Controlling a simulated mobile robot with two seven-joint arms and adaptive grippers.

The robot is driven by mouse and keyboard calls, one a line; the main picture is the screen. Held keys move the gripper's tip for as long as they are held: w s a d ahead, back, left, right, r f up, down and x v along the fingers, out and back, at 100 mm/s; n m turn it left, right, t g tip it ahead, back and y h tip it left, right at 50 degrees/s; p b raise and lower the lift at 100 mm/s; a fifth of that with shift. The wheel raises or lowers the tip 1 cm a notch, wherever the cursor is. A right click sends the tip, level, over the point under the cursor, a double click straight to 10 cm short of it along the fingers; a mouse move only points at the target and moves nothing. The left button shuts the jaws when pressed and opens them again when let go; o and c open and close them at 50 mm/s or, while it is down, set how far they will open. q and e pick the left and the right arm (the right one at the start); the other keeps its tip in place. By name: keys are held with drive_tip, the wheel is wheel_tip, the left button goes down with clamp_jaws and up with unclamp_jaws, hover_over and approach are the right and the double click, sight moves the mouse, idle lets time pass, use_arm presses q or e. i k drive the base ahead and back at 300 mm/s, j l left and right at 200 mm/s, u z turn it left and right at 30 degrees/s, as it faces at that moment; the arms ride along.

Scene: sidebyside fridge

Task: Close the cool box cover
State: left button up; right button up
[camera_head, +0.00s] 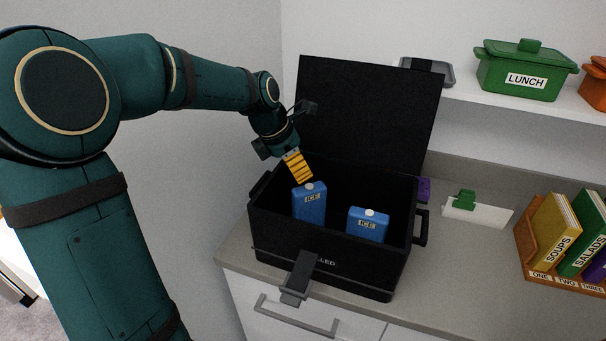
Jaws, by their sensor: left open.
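The black cool box (320,249) stands on the counter. Its cover (366,115) is raised, standing upright at the back of the box. Two blue ice packs are inside: one (309,206) at the left, standing higher, and one (367,227) at the right. My left gripper (301,172) is open over the left part of the box, in front of the cover and just above the left ice pack. I cannot tell whether it touches the pack. Its fingers show yellow pads. A grey latch (299,276) hangs on the box's front. My right gripper is not in view.
The grey counter (465,262) is free right of the box, up to a wooden rack of books (558,282). A white card with a green clip (477,209) stands behind. A shelf above holds a green lunch pot (519,72) and a grey tray (428,72). A wall is at left.

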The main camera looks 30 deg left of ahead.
sight(376, 115)
drive_tip(key=k, duration=1)
